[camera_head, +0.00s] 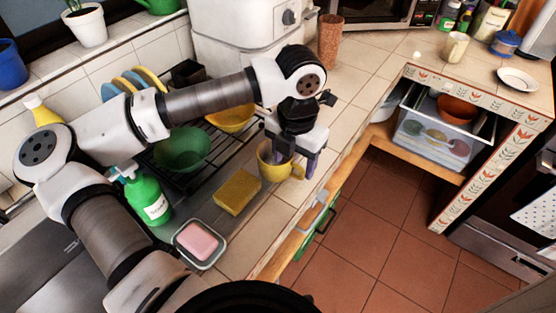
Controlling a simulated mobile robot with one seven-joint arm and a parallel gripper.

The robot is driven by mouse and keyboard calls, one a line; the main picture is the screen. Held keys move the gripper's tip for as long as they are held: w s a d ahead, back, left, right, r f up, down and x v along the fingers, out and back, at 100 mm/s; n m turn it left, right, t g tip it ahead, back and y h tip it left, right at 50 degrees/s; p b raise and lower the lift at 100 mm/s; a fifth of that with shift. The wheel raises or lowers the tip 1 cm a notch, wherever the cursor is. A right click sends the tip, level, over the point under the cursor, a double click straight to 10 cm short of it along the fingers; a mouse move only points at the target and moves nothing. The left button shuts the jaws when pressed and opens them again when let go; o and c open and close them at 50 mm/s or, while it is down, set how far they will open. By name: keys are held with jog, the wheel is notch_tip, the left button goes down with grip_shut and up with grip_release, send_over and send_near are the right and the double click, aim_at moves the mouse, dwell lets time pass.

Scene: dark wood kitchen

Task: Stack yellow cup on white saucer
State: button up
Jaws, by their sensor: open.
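The yellow cup (272,169) stands on the tiled counter edge beside the sink area, with its handle toward the right. My gripper (296,172) is right above and at the cup, pointing down, with its purple-grey fingers apart. One finger shows by the cup's handle side; the other is partly hidden at the cup's rim, so I cannot tell whether either touches it. The white saucer (517,80) lies on the tiled counter at the far right, apart from the cup, with nothing on it.
A yellow sponge (237,192), a pink soap dish (198,243) and a green soap bottle (148,198) are near the cup. Bowls stand on the dark rack (195,180). A cream mug (455,47) and a blue-lidded jar (505,43) stand near the saucer.

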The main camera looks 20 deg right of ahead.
aim_at(297, 167)
jog(key=f, duration=0.1)
jog(key=f+p, duration=0.1)
jog(key=f, duration=0.1)
jog(key=d+f+p, duration=0.1)
jog(key=shift+w+d+f, duration=0.1)
jog(key=shift+w+f, duration=0.2)
jog(key=shift+f, duration=0.5)
grip_shut()
jog(key=shift+r, duration=0.15)
